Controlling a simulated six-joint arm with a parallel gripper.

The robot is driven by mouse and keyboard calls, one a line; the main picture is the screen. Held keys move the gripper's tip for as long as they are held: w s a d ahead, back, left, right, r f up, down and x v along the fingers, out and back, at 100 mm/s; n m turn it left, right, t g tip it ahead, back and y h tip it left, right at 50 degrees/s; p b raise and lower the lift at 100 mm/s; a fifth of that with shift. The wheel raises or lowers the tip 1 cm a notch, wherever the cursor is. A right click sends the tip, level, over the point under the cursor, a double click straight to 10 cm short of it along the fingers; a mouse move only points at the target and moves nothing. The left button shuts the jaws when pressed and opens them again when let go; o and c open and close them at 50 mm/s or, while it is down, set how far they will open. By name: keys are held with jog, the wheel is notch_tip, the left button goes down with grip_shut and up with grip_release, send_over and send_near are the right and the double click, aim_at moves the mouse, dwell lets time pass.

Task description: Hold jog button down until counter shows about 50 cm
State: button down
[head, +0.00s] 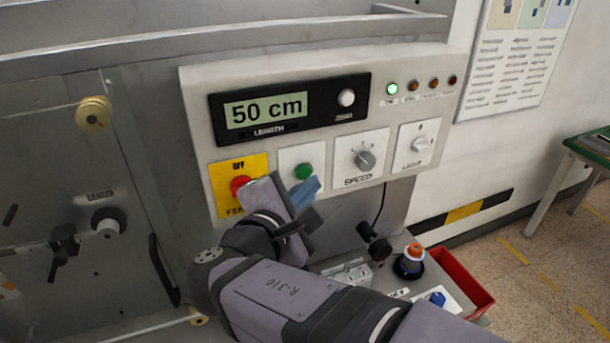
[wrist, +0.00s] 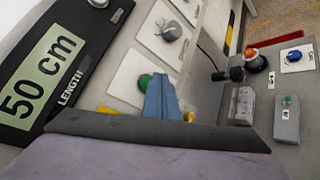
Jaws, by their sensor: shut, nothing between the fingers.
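The counter (head: 265,110) on the control panel reads "50 cm" above the label LENGTH; the wrist view shows the same reading (wrist: 42,75). A green round button (head: 303,171) sits on a white plate below the counter; its label is hidden, so I cannot read whether it says jog. It also shows in the wrist view (wrist: 145,82). My gripper (head: 306,190) is shut and empty, with its blue fingertips just below and right of the green button. In the wrist view the fingertips (wrist: 162,95) overlap the button's edge. I cannot tell whether they touch it.
The SPEED knob (head: 365,160) and LIGHT knob (head: 419,144) are to the right. A green indicator (head: 392,88) is lit.

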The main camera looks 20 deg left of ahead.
dwell(0.3)
jog(key=shift+s+d+b, duration=1)
jog(key=shift+s+d, duration=0.75)
jog(key=shift+d, duration=0.05)
dwell(0.8)
